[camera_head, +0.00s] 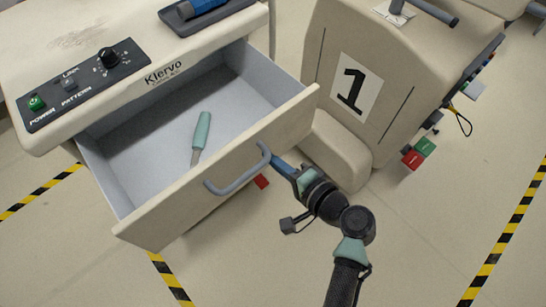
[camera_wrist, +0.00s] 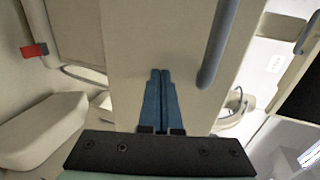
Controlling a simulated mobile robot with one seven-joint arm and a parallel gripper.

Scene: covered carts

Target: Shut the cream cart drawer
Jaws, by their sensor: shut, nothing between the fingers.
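The cream cart (camera_head: 45,115) stands at the left in the head view. Its drawer (camera_head: 215,165) is pulled well out, and the grey-blue inside shows. A tool with a teal handle (camera_head: 201,130) lies in it. A curved grey handle (camera_head: 236,178) is on the drawer front, and it also shows in the wrist view (camera_wrist: 219,42). My gripper (camera_head: 277,161) is shut and empty, with its blue fingers at the drawer front beside the handle's right end. In the wrist view the fingertips (camera_wrist: 160,73) point at the cream front panel (camera_wrist: 150,35); I cannot tell whether they touch it.
A covered cream machine marked 1 (camera_head: 357,90) stands close to the right of the drawer. Red and green tags (camera_head: 420,150) hang at its side. A dark tray (camera_head: 205,14) sits on the cart top. Open floor (camera_head: 430,230) lies at the lower right, with striped tape.

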